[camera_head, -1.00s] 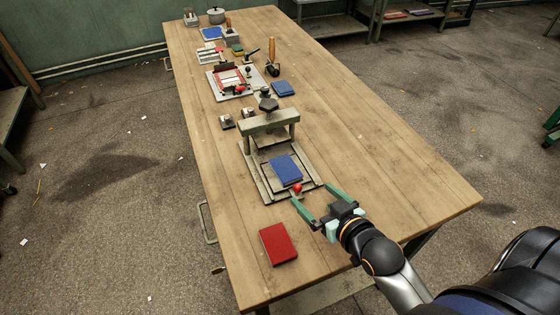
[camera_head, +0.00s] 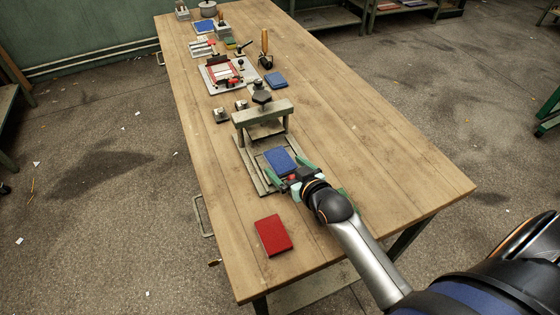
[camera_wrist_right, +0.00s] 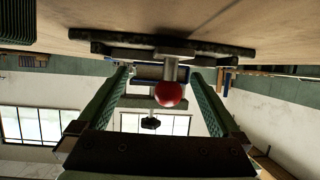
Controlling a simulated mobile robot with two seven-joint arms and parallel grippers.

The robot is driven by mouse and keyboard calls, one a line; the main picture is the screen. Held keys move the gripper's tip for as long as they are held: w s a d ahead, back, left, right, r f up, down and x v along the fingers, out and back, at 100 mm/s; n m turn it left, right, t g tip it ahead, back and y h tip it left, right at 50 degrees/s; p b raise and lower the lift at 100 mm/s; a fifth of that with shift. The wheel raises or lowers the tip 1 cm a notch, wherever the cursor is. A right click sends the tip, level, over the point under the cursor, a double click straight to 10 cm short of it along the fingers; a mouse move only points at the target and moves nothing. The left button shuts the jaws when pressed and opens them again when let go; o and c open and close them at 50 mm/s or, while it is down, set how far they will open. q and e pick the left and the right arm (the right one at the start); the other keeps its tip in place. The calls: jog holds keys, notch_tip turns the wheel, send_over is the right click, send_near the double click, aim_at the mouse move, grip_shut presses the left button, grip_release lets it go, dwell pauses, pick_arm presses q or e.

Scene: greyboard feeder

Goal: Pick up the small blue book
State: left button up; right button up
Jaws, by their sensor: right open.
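A small blue book (camera_head: 281,160) lies flat on the bed of the grey press (camera_head: 252,177), in front of its frame. My right gripper (camera_head: 288,168) is open at the front edge of the press, its green fingers spread to either side of the book's near end. In the right wrist view, the open fingers (camera_wrist_right: 161,74) stand either side of the press's red ball knob (camera_wrist_right: 169,94). A narrow blue edge shows behind the knob, partly hidden. I cannot tell whether the fingers touch the book. My left gripper is not in view.
A red book (camera_head: 273,235) lies on the table's near left part. Another blue book (camera_head: 276,80) lies beyond the press, by a grey plate (camera_head: 211,86) with red parts. More tools stand at the far end. The table's right side (camera_head: 385,150) is clear.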

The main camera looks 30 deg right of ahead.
jog(key=c, duration=1.3)
